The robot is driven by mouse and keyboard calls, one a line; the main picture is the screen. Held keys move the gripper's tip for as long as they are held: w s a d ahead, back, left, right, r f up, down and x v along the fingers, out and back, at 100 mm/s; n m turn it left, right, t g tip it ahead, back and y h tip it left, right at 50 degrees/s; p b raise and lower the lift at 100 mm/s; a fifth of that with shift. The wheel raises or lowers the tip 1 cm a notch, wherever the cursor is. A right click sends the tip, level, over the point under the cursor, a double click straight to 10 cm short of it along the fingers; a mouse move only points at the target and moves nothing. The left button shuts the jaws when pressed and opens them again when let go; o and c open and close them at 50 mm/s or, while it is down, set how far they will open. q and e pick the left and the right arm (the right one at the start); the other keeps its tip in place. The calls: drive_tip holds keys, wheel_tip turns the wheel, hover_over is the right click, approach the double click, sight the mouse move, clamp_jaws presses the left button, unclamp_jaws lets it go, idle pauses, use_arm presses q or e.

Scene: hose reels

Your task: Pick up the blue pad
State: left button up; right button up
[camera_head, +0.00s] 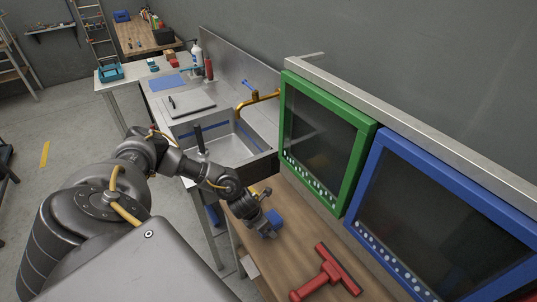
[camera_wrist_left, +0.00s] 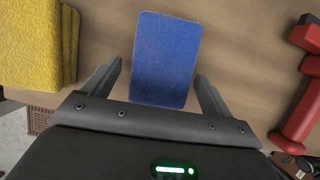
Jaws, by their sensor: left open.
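The blue pad (camera_wrist_left: 166,50) lies flat on the wooden worktop, upper middle of the left wrist view. In the head view it shows as a small blue patch (camera_head: 275,217) beside my gripper, which partly hides it. My left gripper (camera_head: 265,230) is low over the worktop. In the left wrist view the left gripper (camera_wrist_left: 158,72) is open, with one finger on each side of the pad's near part. The fingers look apart from the pad; their height above the wood is hard to tell. My right gripper is not in view.
A stack of yellow sponges (camera_wrist_left: 35,45) lies left of the pad. A red squeegee (camera_head: 328,275) lies to the right. A green-framed panel (camera_head: 335,188) and a blue-framed panel (camera_head: 372,150) stand behind the worktop. A metal sink (camera_head: 228,150) is beyond the worktop.

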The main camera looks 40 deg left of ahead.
use_arm(q)
drive_tip(key=shift+f, duration=0.15)
drive_tip(key=c, duration=1.1)
drive_tip(key=shift+o, duration=0.2)
drive_tip(key=shift+w+r, duration=0.1)
drive_tip(key=shift+r, duration=0.55)
drive_tip(key=s+a+r+b, duration=0.6)
drive_tip(key=s+a+r, duration=0.2)
drive_tip(key=s+r, duration=0.3)
drive_tip(key=shift+s+r, duration=0.25)
drive_tip(key=shift+r, duration=0.15)
drive_tip(key=shift+a, duration=0.1)
